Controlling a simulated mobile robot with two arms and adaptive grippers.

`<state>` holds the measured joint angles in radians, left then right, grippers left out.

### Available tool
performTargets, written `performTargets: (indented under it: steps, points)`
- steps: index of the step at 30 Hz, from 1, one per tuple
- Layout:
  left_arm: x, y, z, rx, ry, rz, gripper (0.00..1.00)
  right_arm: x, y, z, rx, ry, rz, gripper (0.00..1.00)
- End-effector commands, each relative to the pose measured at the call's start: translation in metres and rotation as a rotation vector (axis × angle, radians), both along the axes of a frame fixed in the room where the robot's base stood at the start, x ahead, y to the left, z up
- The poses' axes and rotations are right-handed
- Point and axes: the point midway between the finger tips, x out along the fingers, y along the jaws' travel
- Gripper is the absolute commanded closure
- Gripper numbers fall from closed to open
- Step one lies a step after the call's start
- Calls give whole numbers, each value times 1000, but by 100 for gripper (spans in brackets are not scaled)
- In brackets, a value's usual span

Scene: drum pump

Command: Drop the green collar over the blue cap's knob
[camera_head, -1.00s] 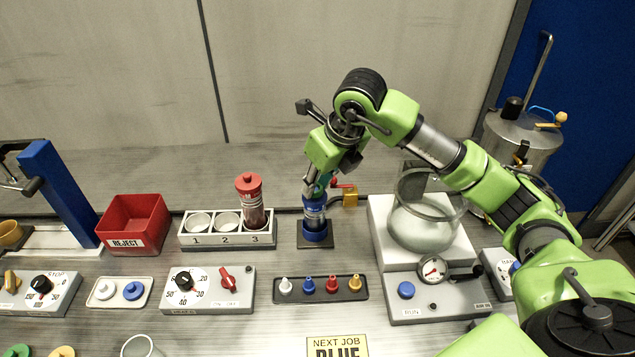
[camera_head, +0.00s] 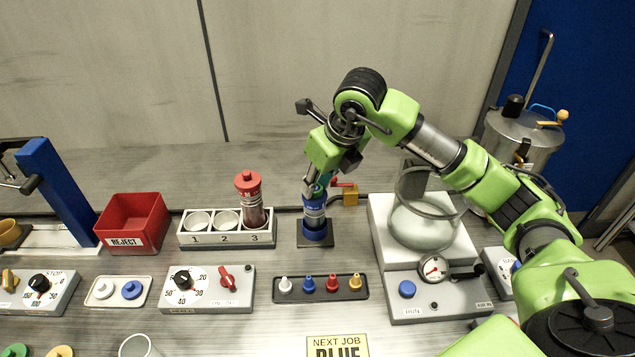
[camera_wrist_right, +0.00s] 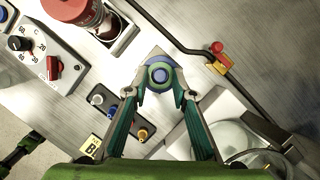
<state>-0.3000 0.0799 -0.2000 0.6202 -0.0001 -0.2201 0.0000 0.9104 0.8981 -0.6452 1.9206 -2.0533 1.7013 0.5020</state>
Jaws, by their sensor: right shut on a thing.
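The blue-banded cylinder (camera_head: 314,216) stands upright on a dark square base, left of the glass vessel. Its blue cap (camera_wrist_right: 159,74) shows from above in the right wrist view, with a paler round knob in the middle. The green collar (camera_wrist_right: 160,60) shows as a greenish ring around the blue. My right gripper (camera_wrist_right: 160,88) points down over the cylinder, its teal fingers shut on the collar from both sides. Whether the collar rests on the cap or hangs just above it I cannot tell.
A red pressure-handle valve (camera_head: 343,186) stands close behind the cylinder. A rack (camera_head: 190,240) with a red-capped jar is to the left. The glass vessel (camera_head: 420,225) on a white stand is close on the right. A peg tray (camera_head: 320,290) lies in front.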

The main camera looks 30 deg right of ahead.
Motion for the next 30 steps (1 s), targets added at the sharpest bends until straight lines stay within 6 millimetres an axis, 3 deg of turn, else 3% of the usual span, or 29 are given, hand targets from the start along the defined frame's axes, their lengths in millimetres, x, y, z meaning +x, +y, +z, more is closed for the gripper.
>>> performTargets:
  steps: [5,8,16,18,30]
  points:
    - [0,0,0,0,0,0,86,0,0,0,0,0,0,82]
    - [0,0,0,0,0,0,86,0,0,0,0,0,0,58]
    - [0,0,0,0,0,0,86,0,0,0,0,0,0,57]
    - [0,0,0,0,0,0,86,0,0,0,0,0,0,40]
    - [0,0,2,0,0,0,86,0,0,2,0,0,0,40]
